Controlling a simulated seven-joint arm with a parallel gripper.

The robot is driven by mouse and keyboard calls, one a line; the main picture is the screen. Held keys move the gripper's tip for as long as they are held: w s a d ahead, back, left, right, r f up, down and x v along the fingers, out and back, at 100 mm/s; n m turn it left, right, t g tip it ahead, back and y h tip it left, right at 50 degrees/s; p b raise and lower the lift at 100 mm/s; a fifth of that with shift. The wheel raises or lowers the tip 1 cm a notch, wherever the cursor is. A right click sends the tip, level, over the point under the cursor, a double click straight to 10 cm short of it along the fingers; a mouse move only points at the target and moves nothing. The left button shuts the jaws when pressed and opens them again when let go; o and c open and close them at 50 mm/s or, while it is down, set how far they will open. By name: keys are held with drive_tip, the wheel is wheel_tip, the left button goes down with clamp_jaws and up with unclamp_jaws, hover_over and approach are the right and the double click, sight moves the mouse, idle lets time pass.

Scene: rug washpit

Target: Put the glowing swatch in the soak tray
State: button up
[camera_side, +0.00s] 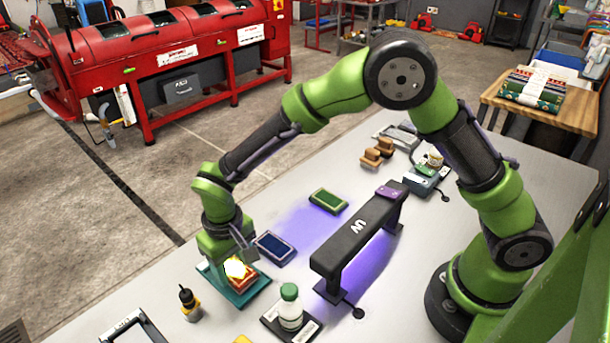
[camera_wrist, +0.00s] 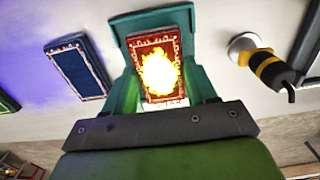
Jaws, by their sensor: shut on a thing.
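The glowing swatch (camera_side: 243,281) is a red patterned rectangle with a bright yellow glow at its middle. My gripper (camera_side: 240,262) is shut on it, pointing down over the teal soak tray (camera_side: 249,296). In the wrist view the swatch (camera_wrist: 149,41) shows in front of the teal tray (camera_wrist: 150,20), within its outline. I cannot tell whether the swatch touches the tray floor. The fingertips are hard to make out beside the glow.
A blue swatch (camera_side: 274,248) and a green one (camera_side: 328,201) lie behind the tray. A black UV lamp (camera_side: 358,236) stands to the right. A white bottle (camera_side: 290,309) and a yellow-black tool (camera_side: 190,304) stand near the tray.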

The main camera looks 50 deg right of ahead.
drive_tip(key=shift+f, duration=0.4)
idle(0.3)
drive_tip(key=o, duration=1.4)
drive_tip(key=shift+r, duration=3.55)
